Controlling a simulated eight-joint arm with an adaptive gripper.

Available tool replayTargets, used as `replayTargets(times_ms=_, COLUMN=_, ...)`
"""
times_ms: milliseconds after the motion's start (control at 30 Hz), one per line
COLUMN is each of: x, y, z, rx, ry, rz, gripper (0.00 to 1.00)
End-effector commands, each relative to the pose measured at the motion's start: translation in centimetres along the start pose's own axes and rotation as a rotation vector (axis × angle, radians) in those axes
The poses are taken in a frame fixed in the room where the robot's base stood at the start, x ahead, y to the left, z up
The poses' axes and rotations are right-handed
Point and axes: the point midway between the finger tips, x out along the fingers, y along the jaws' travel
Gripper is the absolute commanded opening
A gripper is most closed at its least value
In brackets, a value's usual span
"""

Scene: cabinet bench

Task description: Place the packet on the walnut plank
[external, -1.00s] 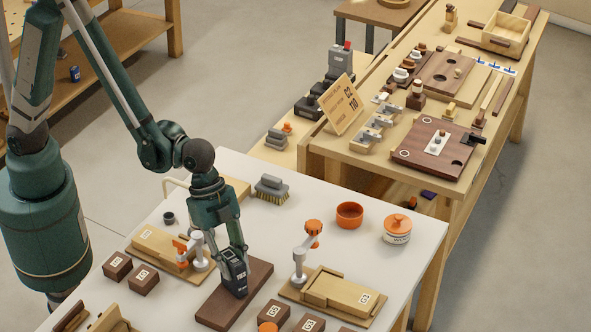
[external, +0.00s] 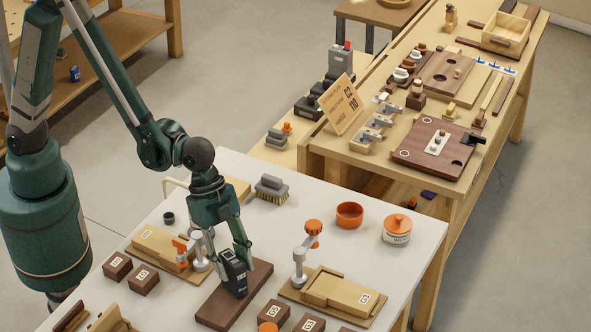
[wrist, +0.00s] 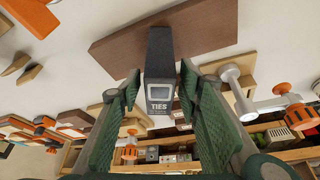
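The packet (external: 235,280), a small black box with a pale label, stands upright on the walnut plank (external: 216,309), near its middle. The plank is a dark brown board lying flat on the white table. My gripper (external: 236,258) is low over the plank, with its fingers on either side of the packet's upper part. In the wrist view the packet (wrist: 160,70) reads TIES and sits between the fingertips of my gripper (wrist: 159,82). A narrow gap shows on each side, so the fingers look open. The plank (wrist: 205,28) shows behind the packet.
A wooden box with an orange-handled clamp (external: 175,250) lies left of the plank, another wooden box (external: 340,293) right. Dark blocks (external: 144,281) and an orange-topped item (external: 268,327) sit nearby. A brush (external: 271,189), orange bowl (external: 349,215) and lidded jar (external: 397,230) stand farther back.

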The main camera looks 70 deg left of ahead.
Motion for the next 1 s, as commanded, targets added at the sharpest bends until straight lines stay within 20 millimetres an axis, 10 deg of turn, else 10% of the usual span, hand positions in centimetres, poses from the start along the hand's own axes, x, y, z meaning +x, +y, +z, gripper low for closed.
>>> replayTargets(times_ms=1000, x=-9.7, y=0.0, z=0.1, rx=0.0, ry=0.0, rz=0.0, gripper=0.35)
